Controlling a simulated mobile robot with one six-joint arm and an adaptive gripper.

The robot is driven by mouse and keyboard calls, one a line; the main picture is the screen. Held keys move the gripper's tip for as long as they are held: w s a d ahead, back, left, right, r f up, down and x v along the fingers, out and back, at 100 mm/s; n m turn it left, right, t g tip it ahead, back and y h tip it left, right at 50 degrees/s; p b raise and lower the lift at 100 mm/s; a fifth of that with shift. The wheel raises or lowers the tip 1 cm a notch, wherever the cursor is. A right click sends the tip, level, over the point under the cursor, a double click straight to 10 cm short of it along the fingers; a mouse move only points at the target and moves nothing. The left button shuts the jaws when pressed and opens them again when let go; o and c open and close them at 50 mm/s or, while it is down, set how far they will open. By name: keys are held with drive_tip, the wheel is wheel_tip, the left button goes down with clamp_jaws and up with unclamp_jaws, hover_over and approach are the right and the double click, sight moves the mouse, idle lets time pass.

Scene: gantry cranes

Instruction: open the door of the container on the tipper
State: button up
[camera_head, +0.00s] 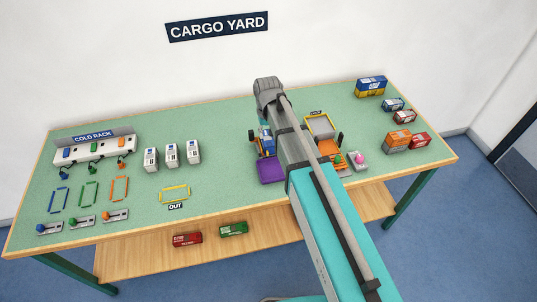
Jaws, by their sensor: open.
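My arm reaches up across the middle of the table, and its far end is a grey joint (268,90). My gripper does not show. Just right of the arm stands an orange structure (330,147) with dark posts, which may be the tipper. Behind it is a grey-white panel (320,126) in a yellow frame with a small label. I cannot make out a container door there, and my arm covers part of this area. A pink-and-white item with a green part (357,159) sits at its right.
Left of the arm are a blue-and-yellow machine (265,141) and a purple block (270,172). Small containers (397,141) stand at the right. White units (171,154), the cold rack (95,149) and the yellow OUT frame (174,194) are left. Green table surface lies between them.

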sight(268, 151)
drive_tip(key=shift+f+b, duration=4.6)
drive_tip(key=shift+f, duration=0.3)
drive_tip(key=shift+c, duration=0.3)
clamp_jaws()
drive_tip(key=shift+d, duration=0.1)
